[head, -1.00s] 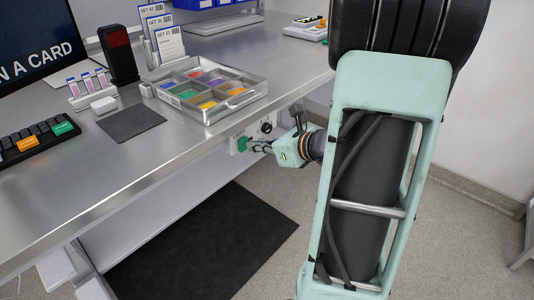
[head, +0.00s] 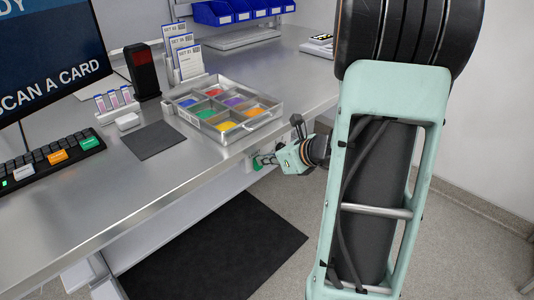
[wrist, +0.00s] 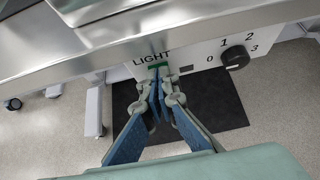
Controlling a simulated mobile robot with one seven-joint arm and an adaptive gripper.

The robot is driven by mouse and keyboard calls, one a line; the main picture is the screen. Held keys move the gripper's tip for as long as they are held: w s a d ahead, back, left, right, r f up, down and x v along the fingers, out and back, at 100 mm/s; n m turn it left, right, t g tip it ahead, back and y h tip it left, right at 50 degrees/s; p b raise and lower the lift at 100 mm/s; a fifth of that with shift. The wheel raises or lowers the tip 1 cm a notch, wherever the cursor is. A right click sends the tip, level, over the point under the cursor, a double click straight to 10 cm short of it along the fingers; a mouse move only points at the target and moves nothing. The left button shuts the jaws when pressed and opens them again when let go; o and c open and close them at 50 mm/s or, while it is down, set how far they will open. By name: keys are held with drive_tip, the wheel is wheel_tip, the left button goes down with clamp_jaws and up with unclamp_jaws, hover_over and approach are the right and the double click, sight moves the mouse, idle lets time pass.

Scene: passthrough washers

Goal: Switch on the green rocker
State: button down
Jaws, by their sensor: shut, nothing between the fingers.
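The green rocker (head: 256,163) sits on a pale panel under the table's front edge. In the wrist view a thin green strip of the rocker (wrist: 157,65) shows below the word LIGHT, with the rest hidden behind my fingertips. My gripper (head: 265,159) is shut and empty, its tips at the rocker. In the wrist view the shut fingers (wrist: 157,78) point at the panel just below the green strip. I cannot tell whether the tips touch it or which way the rocker is tilted.
The steel table (head: 130,205) overhangs the panel. A sectioned tray (head: 232,136) stands near its edge. A dark mat (head: 215,245) lies on the floor.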

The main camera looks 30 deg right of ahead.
drive_tip(key=shift+f, duration=0.1)
drive_tip(key=shift+r+p, duration=0.6)
drive_tip(key=shift+r, duration=0.15)
